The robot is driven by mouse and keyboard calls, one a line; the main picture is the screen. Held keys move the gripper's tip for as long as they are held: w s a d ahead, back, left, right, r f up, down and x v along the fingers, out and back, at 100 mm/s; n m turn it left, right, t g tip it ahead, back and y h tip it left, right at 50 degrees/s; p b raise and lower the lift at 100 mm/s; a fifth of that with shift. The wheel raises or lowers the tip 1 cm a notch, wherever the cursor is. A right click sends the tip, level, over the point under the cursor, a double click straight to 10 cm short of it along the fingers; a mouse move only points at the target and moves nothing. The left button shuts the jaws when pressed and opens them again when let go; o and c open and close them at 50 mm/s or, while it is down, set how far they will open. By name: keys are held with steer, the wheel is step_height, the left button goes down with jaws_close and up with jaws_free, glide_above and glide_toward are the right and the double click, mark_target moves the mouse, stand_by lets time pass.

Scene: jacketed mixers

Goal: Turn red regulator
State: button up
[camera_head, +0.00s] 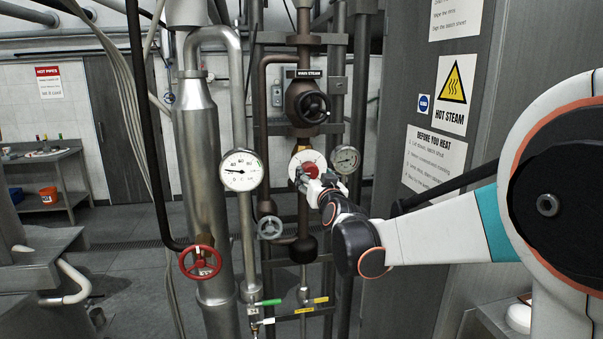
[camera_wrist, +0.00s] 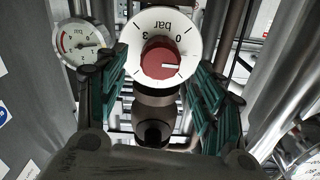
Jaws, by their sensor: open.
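The red regulator (camera_wrist: 160,62) is a round red knob with a white pointer mark, in front of a white dial (camera_wrist: 187,28) marked in bar. In the wrist view it sits upper middle, with the dial upside down. In the head view the red regulator (camera_head: 311,171) is partly hidden by my gripper (camera_head: 312,178). In the wrist view my gripper (camera_wrist: 162,85) is open, with one green-padded finger on each side of the knob. Gaps show between the fingers and the knob, and I see no contact. The fingers reach about level with the knob's lower half.
A gauge (camera_head: 346,160) is right of the dial and a larger gauge (camera_head: 240,171) is left. A black handwheel (camera_head: 313,107) is above, a grey one (camera_head: 271,228) below left. A red handwheel (camera_head: 200,262) is lower left. A sign-covered panel (camera_head: 425,110) stands right, near my arm.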

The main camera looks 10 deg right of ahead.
mark_target(311, 173)
steer(key=shift+w, duration=2.55)
steer(key=c, duration=1)
